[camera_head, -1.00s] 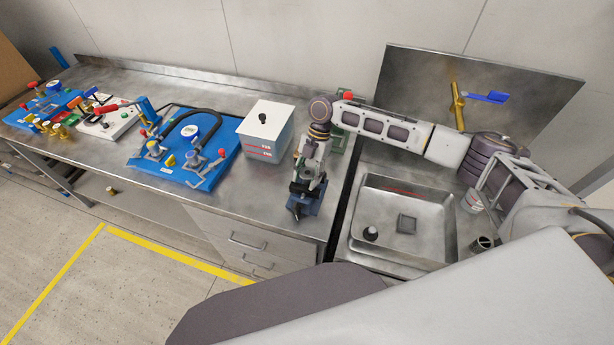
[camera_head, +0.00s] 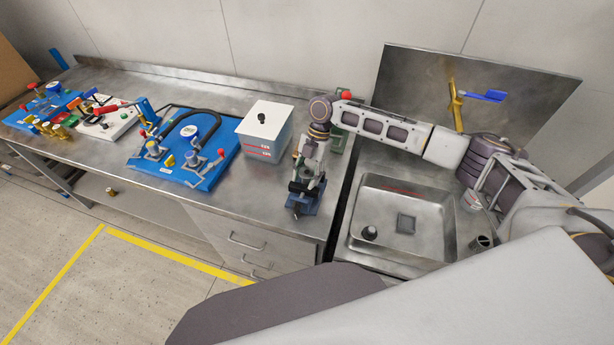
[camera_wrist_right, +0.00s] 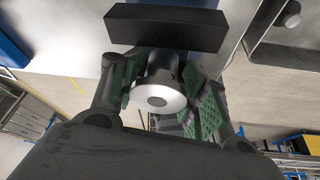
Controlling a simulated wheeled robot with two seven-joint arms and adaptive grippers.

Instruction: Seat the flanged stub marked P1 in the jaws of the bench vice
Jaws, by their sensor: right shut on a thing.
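The bench vice (camera_head: 302,206) is blue and stands at the front edge of the bench, beside the sink. My right gripper (camera_head: 303,184) is directly over it, pointing down, and hides much of its jaws. In the right wrist view, the green-padded fingers of my right gripper (camera_wrist_right: 165,92) are shut on the flanged stub (camera_wrist_right: 157,97), which shows a pale round flange and a dark body. A black block (camera_wrist_right: 165,28), apparently a vice jaw, lies just beyond the stub. I cannot tell whether the stub touches it. The P1 mark is not readable. My left gripper is not in view.
A white and grey lidded box (camera_head: 265,132) stands left of the vice. A blue pump station (camera_head: 180,150) with a black hose is farther left. The sink (camera_head: 402,220) is on the right.

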